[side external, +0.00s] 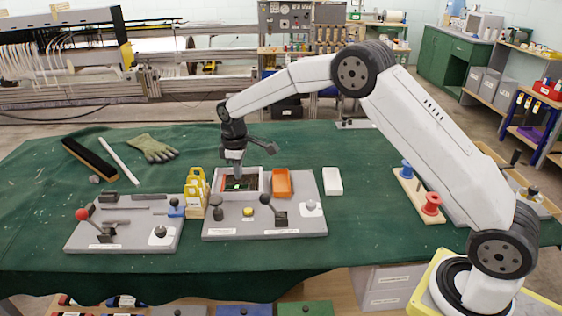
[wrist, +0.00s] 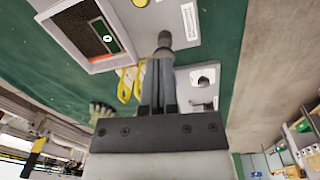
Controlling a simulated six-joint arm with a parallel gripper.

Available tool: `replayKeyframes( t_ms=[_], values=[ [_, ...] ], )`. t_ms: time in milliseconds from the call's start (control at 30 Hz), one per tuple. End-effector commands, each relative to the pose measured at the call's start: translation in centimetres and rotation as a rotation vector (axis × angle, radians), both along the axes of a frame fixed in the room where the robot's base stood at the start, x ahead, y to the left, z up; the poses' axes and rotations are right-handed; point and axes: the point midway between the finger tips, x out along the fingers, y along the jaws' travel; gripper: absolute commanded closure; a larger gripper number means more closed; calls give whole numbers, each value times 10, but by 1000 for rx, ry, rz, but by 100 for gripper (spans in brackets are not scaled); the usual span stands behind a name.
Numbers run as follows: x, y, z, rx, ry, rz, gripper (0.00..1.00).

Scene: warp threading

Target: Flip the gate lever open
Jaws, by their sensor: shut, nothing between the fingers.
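The middle grey panel (side external: 225,228) bears a black-ball lever (side external: 265,199) on a dark bracket at its front. Another lever, with a red ball (side external: 82,214), stands tilted to the left on the left grey panel (side external: 130,241). I cannot read the labels to tell which is the gate lever. My gripper (side external: 236,171) is shut and empty, pointing down near the back left of the middle panel, apart from both levers. In the wrist view the shut fingers (wrist: 163,62) overlap a dark grey knob (wrist: 164,40); contact cannot be told.
A framed opening (side external: 251,182) with a green light lies by my gripper. Yellow holders (side external: 195,187) stand between the panels. An orange tray (side external: 282,183) and a white block (side external: 332,181) lie to the right. Spools (side external: 431,203) stand further right. The green cloth is clear at front.

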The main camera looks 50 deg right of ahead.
Motion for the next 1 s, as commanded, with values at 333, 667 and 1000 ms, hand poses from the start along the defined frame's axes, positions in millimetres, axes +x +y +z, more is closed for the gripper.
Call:
replayKeyframes(
  t_ms=[333, 667, 1000],
  values=[
    [0, 0, -2, 0, 0, -1, 100],
    [1, -1, -28, 0, 1, -1, 100],
    [3, -3, -75, 0, 1, -1, 100]
  ],
)
